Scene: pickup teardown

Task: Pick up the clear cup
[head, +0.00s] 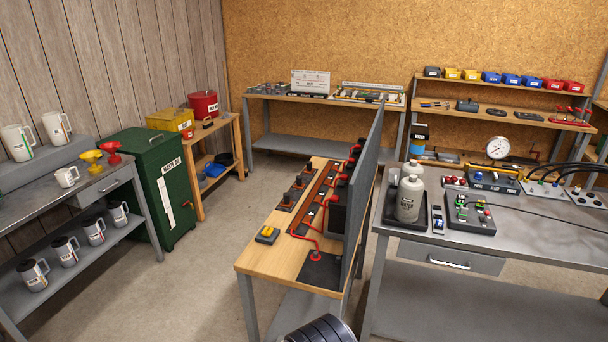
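I cannot make out a clear cup in the head view. The nearest cup-like things are at the left: a small white mug-shaped jug (67,177) on the grey metal bench, two taller white jugs (17,142) on a raised grey step behind it, and several white jugs with dark tops (66,250) on the shelf below. All of them look opaque. My gripper's fingers are not in view. A dark rounded part at the bottom edge may be part of my arm.
A wooden bench (262,258) with a grey upright panel stands in the middle. A metal table (530,240) with two pale bottles (408,200) is at the right. A green waste oil cabinet (150,190) stands at the left. Concrete floor (190,285) is clear between the left bench and the wooden bench.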

